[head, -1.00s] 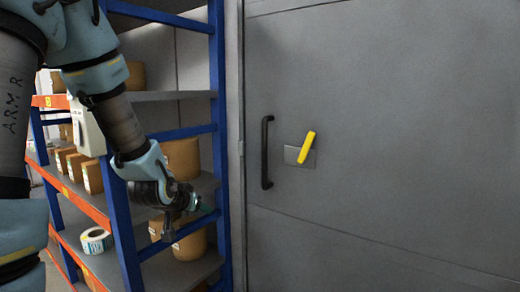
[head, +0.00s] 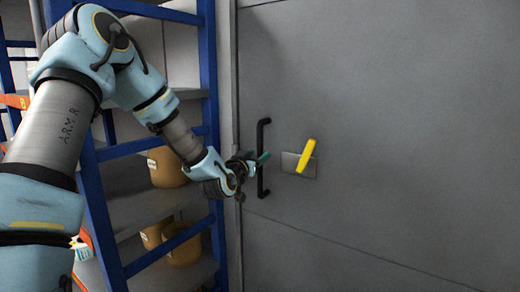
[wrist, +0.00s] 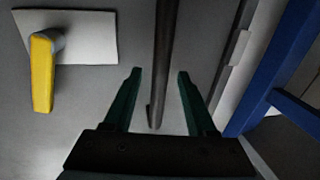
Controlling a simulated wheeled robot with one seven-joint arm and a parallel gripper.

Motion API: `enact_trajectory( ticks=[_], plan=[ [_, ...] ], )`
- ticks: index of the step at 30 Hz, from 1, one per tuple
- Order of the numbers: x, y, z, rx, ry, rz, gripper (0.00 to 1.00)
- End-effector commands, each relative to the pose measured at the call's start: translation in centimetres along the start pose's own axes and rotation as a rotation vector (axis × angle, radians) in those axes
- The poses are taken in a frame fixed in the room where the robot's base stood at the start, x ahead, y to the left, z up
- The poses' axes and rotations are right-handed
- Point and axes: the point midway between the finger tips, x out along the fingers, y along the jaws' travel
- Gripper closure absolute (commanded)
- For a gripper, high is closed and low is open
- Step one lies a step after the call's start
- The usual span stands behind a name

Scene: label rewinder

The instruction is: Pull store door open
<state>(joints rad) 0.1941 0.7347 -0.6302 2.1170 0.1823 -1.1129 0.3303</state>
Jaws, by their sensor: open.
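The store door (head: 390,110) is a large grey panel and looks closed. A black vertical bar handle (head: 264,140) stands near its left edge. A yellow lever (head: 307,155) on a light metal plate sits right of the handle, tilted. My gripper (head: 262,160) is at the handle's middle-lower part in the head view. In the wrist view, my gripper (wrist: 158,75) is open, with its green fingers on either side of the dark bar handle (wrist: 162,60) and gaps to both. The yellow lever (wrist: 42,75) also shows there at left.
Blue-framed shelving (head: 210,90) with brown rolls (head: 168,167) stands directly left of the door, close to my arm. The blue frame also shows at right in the wrist view (wrist: 275,65). The space before the door's right side is clear.

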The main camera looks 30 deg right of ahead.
Motion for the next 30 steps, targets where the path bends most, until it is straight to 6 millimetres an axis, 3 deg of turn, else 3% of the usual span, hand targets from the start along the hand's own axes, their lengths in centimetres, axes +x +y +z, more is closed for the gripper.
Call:
enact_trajectory(
  ticks=[6,17,30],
  plan=[
    [2.3,0.0,-0.1,0.0,-0.001,0.0,0.43],
    [2.7,0.0,0.0,0.0,0.0,0.0,0.44],
    [2.6,0.0,0.0,0.0,-0.001,0.0,0.94]
  ],
)
